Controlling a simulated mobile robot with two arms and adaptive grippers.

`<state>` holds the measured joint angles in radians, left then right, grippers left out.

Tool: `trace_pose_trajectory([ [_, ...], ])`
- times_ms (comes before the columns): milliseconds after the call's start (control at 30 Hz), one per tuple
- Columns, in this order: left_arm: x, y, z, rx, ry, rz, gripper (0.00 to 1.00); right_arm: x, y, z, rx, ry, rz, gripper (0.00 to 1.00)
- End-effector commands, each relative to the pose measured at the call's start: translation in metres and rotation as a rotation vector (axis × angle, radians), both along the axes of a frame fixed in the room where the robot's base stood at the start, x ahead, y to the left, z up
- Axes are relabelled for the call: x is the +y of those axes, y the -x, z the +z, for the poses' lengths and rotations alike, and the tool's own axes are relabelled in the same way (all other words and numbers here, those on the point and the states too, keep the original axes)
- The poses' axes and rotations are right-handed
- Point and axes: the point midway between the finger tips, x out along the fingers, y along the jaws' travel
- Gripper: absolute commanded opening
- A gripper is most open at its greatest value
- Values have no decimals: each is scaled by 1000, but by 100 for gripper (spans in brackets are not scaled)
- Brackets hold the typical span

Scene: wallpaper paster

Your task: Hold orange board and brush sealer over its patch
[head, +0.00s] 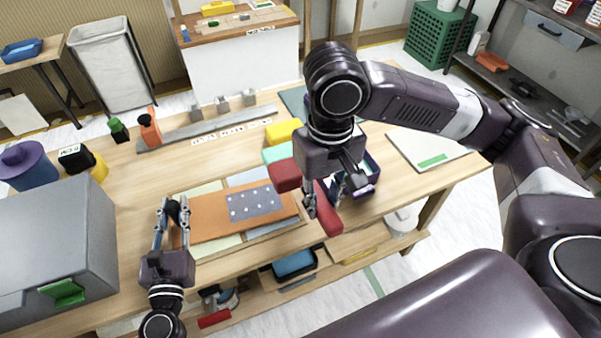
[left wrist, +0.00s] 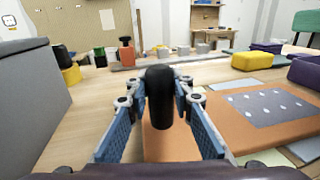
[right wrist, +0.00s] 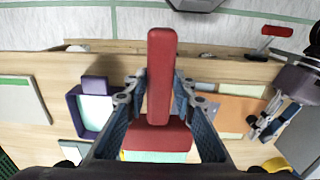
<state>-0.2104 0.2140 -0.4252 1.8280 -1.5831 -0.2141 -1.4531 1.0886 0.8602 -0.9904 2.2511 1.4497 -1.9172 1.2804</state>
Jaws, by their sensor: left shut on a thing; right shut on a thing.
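The orange board (head: 205,220) lies flat on the table over pale panels. A grey-purple patch (head: 253,203) with white dots is on it and also shows in the left wrist view (left wrist: 265,107). My left gripper (head: 172,215) is shut on a black upright knob (left wrist: 159,97) at the board's left end. My right gripper (head: 328,200) is shut on a red brush-like tool, right of the board; its long handle (right wrist: 161,75) points toward the table's front edge. A wider red piece (right wrist: 158,138) lies in line with the handle; whether they are joined I cannot tell.
A purple open tray (right wrist: 74,112) stands beside the red tool. A grey box (head: 60,240) stands at the left; a white panel (head: 425,148) lies at the right.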

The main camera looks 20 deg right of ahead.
Motion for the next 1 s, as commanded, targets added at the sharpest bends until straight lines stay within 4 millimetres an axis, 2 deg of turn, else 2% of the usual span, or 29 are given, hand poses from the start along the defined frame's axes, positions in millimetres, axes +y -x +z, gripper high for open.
trace_pose_trajectory([
  [33, -1, 2, -6, 11, -3, -3, 0, 2, 0, 0, 4, -1, -4, 0],
  [167, -1, 2, -6, 11, -3, -3, 0, 15, -1, -1, 46, -6, -45, 0],
  [367, -1, 2, -6, 11, -3, -4, 0, 61, -4, 4, 240, -33, -247, 0],
  [567, -1, 2, -7, 12, -3, -3, 0, 103, -15, 19, 501, -139, -532, 0],
  [733, 0, 2, -7, 12, -3, -2, 0, 138, -39, 48, 800, -387, -865, 0],
  [900, 0, 2, -7, 12, -3, -2, 0, 155, -66, 76, 978, -665, -1076, 0],
  [1000, 0, 2, -7, 12, -3, -2, 0, 158, -87, 92, 1047, -832, -1167, 0],
])
